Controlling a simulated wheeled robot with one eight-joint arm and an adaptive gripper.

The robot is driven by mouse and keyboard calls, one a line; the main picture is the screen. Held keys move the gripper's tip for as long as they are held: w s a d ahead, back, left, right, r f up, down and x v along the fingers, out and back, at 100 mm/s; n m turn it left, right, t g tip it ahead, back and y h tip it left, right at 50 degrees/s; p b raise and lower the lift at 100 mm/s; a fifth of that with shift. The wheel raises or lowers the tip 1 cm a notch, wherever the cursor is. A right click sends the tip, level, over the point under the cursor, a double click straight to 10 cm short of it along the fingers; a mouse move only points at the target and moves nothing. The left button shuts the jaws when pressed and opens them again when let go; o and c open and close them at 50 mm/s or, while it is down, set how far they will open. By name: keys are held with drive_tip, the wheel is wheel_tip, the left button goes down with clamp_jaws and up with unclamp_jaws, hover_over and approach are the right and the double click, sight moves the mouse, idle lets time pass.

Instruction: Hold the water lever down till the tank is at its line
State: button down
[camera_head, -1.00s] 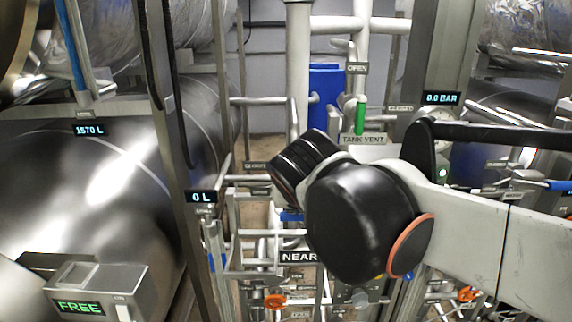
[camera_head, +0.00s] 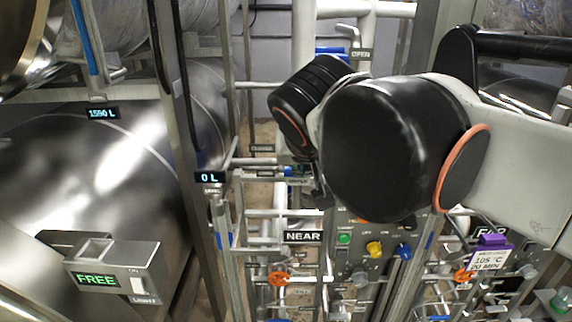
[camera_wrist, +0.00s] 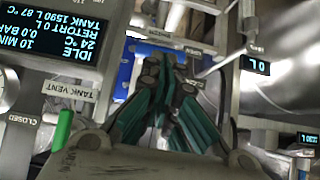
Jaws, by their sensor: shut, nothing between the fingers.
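My gripper (camera_wrist: 167,80) has its green-lined fingers closed and empty in the wrist view. Its tips are in front of a blue part (camera_wrist: 127,62), and I cannot tell whether they touch it. In the head view the fingers are largely hidden behind my black wrist. A small blue part (camera_head: 288,171) shows just left of my wrist; I cannot tell whether it is the water lever. The large steel tank (camera_head: 75,185) at left has a display (camera_head: 103,113) reading 1590 L. The wrist view's upside-down status screen (camera_wrist: 62,32) also reads tank 1590 L, retort 0 L and IDLE.
A display (camera_head: 209,177) reads 0 L. A box (camera_head: 112,270) at lower left shows FREE. A panel (camera_head: 375,250) with coloured knobs stands below my arm, beside the NEAR sign (camera_head: 302,237). Pipes and posts crowd the middle. A green handle (camera_wrist: 62,130) is near the tank vent label.

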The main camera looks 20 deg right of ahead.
drive_tip(key=shift+v, duration=2.25)
drive_tip(key=shift+s+f, duration=0.1)
drive_tip(key=shift+s, duration=0.05)
drive_tip(key=s+f+n+y+b, duration=0.1)
drive_tip(key=s+f+b, duration=0.1)
drive_tip(key=f+b, duration=0.8)
drive_tip(key=s+d+f+n+g+y+b, duration=0.1)
drive_tip(key=f+b, duration=1)
drive_tip(key=f, duration=1.4)
drive_tip(key=s+d+f+n+y+b, duration=0.1)
drive_tip(key=s+f+b, duration=0.3)
drive_tip(key=f+b, duration=0.7)
wheel_tip(320, 180, down, 7)
drive_tip(key=shift+d+r+n+g, duration=0.2)
drive_tip(key=shift+n+g, duration=0.1)
drive_tip(key=shift+g, duration=0.1)
drive_tip(key=shift+s, duration=0.1)
